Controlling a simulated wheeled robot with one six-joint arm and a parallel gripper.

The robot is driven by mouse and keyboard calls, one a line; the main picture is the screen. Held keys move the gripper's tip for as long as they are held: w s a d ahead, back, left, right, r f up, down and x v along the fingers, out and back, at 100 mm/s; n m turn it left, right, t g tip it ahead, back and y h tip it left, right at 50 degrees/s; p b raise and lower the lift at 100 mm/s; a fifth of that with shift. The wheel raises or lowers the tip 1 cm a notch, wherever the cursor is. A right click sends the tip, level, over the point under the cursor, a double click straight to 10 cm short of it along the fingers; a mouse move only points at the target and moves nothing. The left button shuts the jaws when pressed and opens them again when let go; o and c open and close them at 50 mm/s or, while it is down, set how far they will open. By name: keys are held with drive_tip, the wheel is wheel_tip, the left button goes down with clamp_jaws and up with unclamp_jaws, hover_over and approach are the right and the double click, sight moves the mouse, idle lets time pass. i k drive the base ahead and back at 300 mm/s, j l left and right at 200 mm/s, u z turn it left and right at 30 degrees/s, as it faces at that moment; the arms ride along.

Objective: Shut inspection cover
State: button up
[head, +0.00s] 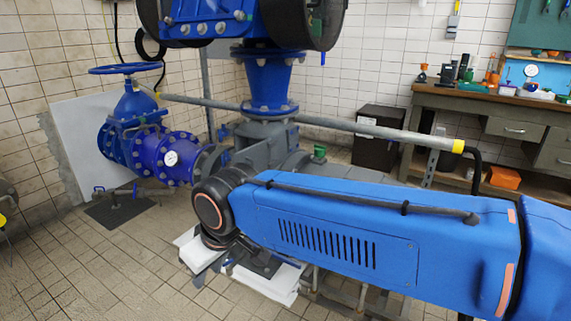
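I cannot surely pick out the inspection cover or tell whether it stands open. A flat pale panel (72,135) stands upright by the left wall behind the blue valve. A dark flat plate (118,209) lies on the floor below the valve, with a small pipe fitting on it. A large blue link with a black joint, which looks like part of my arm, crosses the lower right and hides the floor and pump base behind it. I cannot make out gripper fingers in this view.
A blue valve with a handwheel (124,69) joins a blue pipe with a gauge (171,158). The grey pump casing (262,140) stands in the middle. White sheets or slabs (284,291) lie below the black joint. A workbench (470,104) is at the right. The left foreground floor is clear.

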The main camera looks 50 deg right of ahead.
sight(255, 156)
drive_tip(key=z, duration=1.15)
drive_tip(key=k+u, duration=0.15)
